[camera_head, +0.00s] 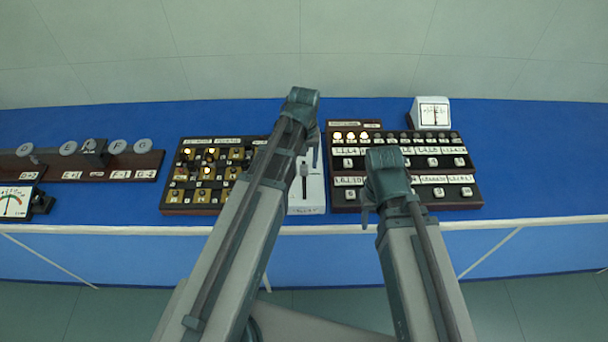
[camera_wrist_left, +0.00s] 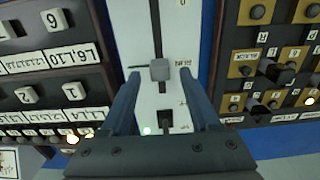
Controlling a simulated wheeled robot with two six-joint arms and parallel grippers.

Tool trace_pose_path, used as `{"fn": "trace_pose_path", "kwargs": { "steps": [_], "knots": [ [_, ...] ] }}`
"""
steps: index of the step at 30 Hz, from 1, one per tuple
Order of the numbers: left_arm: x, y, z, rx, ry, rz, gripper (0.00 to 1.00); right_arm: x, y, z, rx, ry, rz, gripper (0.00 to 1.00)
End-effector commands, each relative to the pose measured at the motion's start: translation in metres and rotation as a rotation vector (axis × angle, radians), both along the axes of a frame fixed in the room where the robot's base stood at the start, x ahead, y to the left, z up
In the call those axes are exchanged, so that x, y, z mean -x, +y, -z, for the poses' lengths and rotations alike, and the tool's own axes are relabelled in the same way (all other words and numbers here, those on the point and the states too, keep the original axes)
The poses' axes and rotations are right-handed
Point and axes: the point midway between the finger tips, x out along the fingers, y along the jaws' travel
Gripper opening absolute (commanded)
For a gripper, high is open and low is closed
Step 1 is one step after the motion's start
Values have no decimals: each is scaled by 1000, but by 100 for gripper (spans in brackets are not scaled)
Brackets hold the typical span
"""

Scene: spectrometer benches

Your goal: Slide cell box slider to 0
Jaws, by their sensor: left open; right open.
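The white cell box panel (camera_head: 307,203) stands between two dark switch panels, partly hidden behind my left arm. It also shows in the left wrist view (camera_wrist_left: 126,25), upside down, with a dark vertical slot. The grey slider knob (camera_wrist_left: 160,70) sits in that slot beside a label that seems to read RUN. A 0 mark is at the top edge of that view. My left gripper (camera_head: 312,135) is open over the panel. In the left wrist view its fingers (camera_wrist_left: 160,82) are on either side of the knob; contact is unclear. My right gripper (camera_head: 368,212) is over the right switch panel, its fingers mostly hidden.
The left switch panel (camera_head: 178,198) has yellow lamps and several knobs. The right switch panel (camera_head: 465,200) has white buttons and labels. A rail with several discs (camera_head: 145,168) is at far left. Bare blue bench (camera_head: 540,170) lies at right.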

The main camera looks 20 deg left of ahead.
Motion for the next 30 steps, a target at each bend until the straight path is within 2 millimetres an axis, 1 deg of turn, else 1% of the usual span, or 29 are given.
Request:
{"fn": "trace_pose_path", "kwargs": {
  "steps": [1,6,16,17,18,20,24,27,30],
  "knots": [
    [0,0,14,0,0,0,62,0,0,14,0,0,0,50],
    [0,0,27,0,0,0,62,0,0,27,0,0,0,50],
    [0,0,27,0,0,0,62,0,0,27,0,0,0,50],
    [0,0,27,0,0,0,59,0,0,27,0,0,0,50],
    [0,0,27,0,0,0,52,0,0,27,0,0,0,50],
    [0,0,27,0,0,0,41,0,0,27,0,0,0,50],
    [0,0,27,0,0,0,16,0,0,27,0,0,0,50],
    [0,0,27,0,0,0,0,0,0,27,0,0,0,50],
    [0,0,27,0,0,0,0,0,0,27,0,0,0,50]
  ]
}}
